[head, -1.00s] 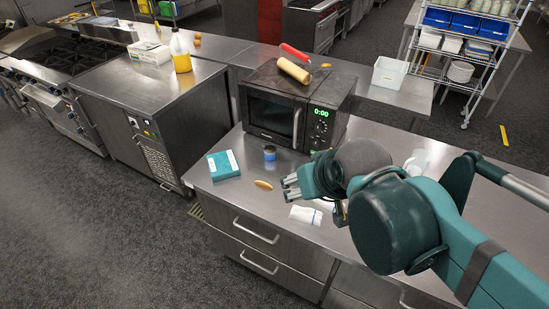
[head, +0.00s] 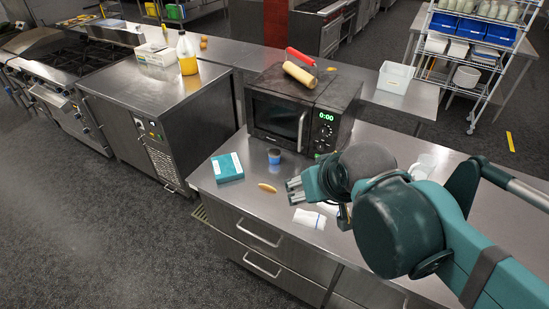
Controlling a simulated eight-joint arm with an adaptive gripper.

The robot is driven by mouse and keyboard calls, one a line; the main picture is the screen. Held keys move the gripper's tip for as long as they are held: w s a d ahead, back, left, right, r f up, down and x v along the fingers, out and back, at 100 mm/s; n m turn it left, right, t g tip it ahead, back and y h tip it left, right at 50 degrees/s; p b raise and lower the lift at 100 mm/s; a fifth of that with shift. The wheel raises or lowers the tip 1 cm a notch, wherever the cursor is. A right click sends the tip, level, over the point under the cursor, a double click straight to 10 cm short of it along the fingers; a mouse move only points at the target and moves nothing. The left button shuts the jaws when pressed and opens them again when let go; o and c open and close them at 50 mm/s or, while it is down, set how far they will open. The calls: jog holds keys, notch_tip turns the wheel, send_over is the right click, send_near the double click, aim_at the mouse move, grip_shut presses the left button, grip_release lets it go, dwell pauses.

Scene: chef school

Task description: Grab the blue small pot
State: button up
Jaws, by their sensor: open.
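A small blue pot (head: 274,157) with a dark top stands upright on the steel counter, in front of the microwave's left part. My gripper (head: 291,190) is over the counter, to the right of the pot and nearer the front edge, apart from it. Its fingers point left and are open, with nothing seen between them.
A teal box (head: 226,167) lies left of the pot. A small tan oblong item (head: 267,187) lies in front of the pot, and a white packet (head: 309,218) lies below my gripper. The microwave (head: 300,115) stands close behind, with a rolling pin (head: 299,74) on top.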

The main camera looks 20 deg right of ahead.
jog(key=w, duration=0.1)
jog(key=n+g+b, duration=0.2)
jog(key=n+g, duration=0.5)
jog(key=n, duration=1.3)
send_over(274, 152)
notch_tip(274, 152, down, 24)
jog(key=shift+s+a+r, duration=0.1)
jog(key=shift+s, duration=0.05)
jog(key=shift+w+f, duration=0.3)
jog(key=shift+f, duration=0.35)
jog(key=shift+f, duration=0.1)
jog(key=shift+f, duration=1.2)
